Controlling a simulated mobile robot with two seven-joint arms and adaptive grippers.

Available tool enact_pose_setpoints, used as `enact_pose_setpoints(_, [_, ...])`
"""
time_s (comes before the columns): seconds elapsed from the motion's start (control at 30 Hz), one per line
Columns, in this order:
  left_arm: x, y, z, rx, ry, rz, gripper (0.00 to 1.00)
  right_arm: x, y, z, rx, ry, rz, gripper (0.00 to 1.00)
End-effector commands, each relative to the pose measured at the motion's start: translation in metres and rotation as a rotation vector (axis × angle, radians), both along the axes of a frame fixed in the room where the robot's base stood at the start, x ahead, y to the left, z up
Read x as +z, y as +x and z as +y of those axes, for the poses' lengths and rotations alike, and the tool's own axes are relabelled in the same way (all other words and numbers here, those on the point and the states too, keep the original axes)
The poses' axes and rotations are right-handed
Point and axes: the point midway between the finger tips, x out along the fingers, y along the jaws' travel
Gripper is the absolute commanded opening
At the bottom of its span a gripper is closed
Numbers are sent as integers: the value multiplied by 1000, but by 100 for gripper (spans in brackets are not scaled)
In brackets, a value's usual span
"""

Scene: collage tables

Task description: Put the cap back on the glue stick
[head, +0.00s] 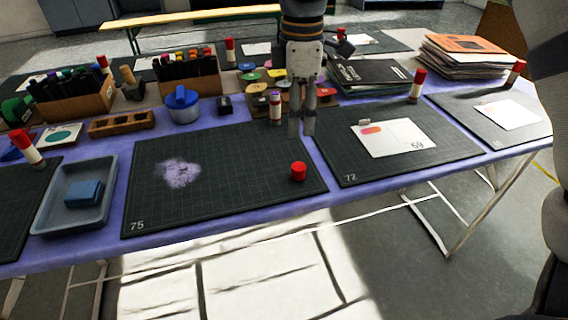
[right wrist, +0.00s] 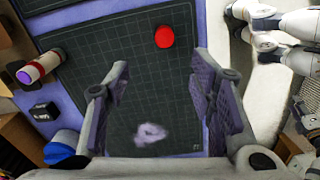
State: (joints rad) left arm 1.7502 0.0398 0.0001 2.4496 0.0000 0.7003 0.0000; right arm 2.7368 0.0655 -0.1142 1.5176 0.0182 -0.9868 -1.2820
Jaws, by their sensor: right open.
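The red cap (head: 298,171) sits on the dark mat numbered 75 (head: 225,195), near its front right. It also shows in the right wrist view (right wrist: 165,37), clear of the fingers. The uncapped glue stick (head: 275,107) stands upright at the mat's back edge, with a pale body and purple top. It shows at left in the right wrist view (right wrist: 42,66). My right gripper (head: 302,132) points down over the mat's right part, behind the cap and just right of the glue stick. In the wrist view its fingers (right wrist: 160,105) are apart and empty. My left gripper is not in view.
A purple smudge (head: 180,172) marks the mat. A grey tray (head: 45,222) with a blue block is at left. Pen boxes (head: 75,105), a blue round tub (head: 182,105) and stamps stand behind. Mat 72 (head: 350,175) lies to the right. The mat around the cap is clear.

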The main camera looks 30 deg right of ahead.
Motion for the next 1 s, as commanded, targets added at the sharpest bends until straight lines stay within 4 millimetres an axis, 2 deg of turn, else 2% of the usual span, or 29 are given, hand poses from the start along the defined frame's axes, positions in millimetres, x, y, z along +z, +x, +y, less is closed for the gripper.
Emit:
enact_pose_setpoints(0.2, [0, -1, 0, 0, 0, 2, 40, -6, -1, 0, -1, 0, 3, 50])
enact_pose_setpoints(0.4, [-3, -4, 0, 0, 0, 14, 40, -46, -2, 1, -1, -1, 8, 50])
enact_pose_setpoints(0.53, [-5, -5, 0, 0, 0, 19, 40, -65, -1, 1, -1, 0, 5, 50])
enact_pose_setpoints(0.9, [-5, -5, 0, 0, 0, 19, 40, -70, -1, 0, -2, -1, 0, 50])
enact_pose_setpoints(1.0, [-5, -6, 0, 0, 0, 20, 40, -80, -2, 1, -3, -1, 6, 50])
